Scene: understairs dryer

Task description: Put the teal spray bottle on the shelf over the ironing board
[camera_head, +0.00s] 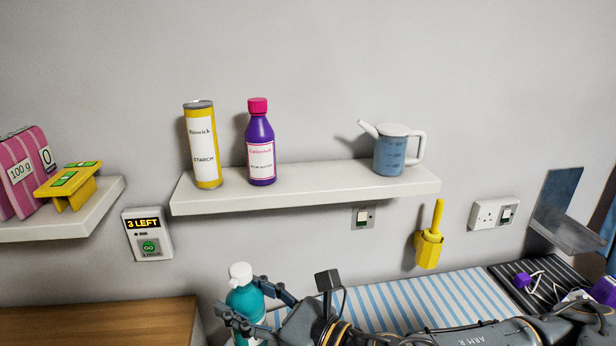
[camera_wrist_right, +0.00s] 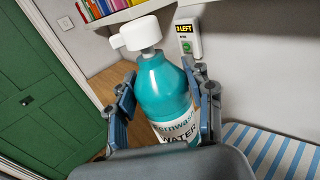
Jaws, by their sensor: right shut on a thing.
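The teal spray bottle (camera_head: 246,300) has a white cap and stands below the wall shelf (camera_head: 310,201) in the head view. My right gripper (camera_head: 252,301) is shut on it, with a finger on each side of its body. The bottle also shows in the right wrist view (camera_wrist_right: 163,85), where its label reads in part "WATER". The shelf holds a yellow starch can (camera_head: 203,145), a purple bottle (camera_head: 261,145) with a pink cap and a blue jug (camera_head: 390,154). The striped ironing board (camera_head: 400,301) lies below the shelf. My left gripper is not in view.
Bare shelf shows between the purple bottle and the jug. A second shelf (camera_head: 75,228) with pink packs and a yellow stand is at left. A yellow holder (camera_head: 429,245) and a socket (camera_head: 494,214) are on the wall. A wooden top (camera_head: 100,325) is at lower left.

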